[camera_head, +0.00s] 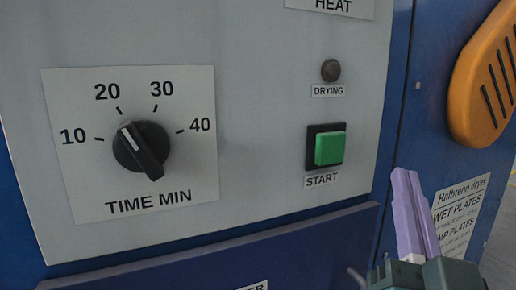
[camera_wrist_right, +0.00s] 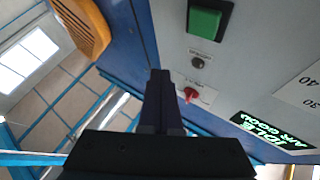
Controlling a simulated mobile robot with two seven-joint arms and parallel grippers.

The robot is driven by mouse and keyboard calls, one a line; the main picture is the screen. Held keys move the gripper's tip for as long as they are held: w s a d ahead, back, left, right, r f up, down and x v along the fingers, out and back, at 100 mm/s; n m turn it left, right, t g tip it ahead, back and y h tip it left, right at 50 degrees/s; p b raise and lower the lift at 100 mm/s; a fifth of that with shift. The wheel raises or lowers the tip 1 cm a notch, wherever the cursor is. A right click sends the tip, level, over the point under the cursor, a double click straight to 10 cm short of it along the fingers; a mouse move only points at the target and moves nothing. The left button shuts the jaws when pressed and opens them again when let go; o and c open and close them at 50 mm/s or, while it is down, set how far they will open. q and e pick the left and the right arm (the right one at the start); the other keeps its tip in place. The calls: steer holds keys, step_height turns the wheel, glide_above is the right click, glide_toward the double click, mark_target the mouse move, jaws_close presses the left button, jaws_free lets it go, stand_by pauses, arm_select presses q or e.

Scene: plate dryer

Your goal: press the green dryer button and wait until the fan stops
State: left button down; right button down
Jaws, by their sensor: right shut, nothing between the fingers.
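The green START button (camera_head: 330,149) sits in a black square frame on the grey control panel (camera_head: 262,120). It also shows at the top of the right wrist view (camera_wrist_right: 204,22). The round DRYING lamp (camera_head: 330,70) above it looks dark. My right gripper (camera_head: 403,178) is shut and empty, with its purple fingers below and to the right of the button, apart from it in the picture. Its fingertips also show in the wrist view (camera_wrist_right: 160,76). In the wrist view a display (camera_wrist_right: 272,133) with green text seems to read IDLE. My left gripper is not in view.
A black time knob (camera_head: 141,150) is on the left of the panel, its white mark near 20. An orange slotted cover (camera_head: 484,85) sticks out at the right. A red knob (camera_wrist_right: 191,94) shows in the wrist view. A dark blue ledge (camera_head: 220,250) runs below the panel.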

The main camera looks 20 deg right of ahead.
steer(key=b, duration=0.4)
glide_toward(340, 143)
steer(key=w+d+r, duration=0.2)
steer(key=d+r, duration=0.1)
steer(key=shift+w+d, duration=0.15)
steer(key=shift+w, duration=0.4)
steer(key=shift+w, duration=0.1)
stand_by(1.2)
steer(key=shift+w, duration=0.3)
steer(key=shift+w, duration=0.15)
stand_by(0.4)
steer(key=shift+w+f, duration=0.1)
steer(key=shift+w, duration=0.25)
steer(key=shift+s, duration=0.1)
stand_by(0.5)
steer(key=shift+s+p, duration=0.4)
steer(key=shift+s, duration=0.45)
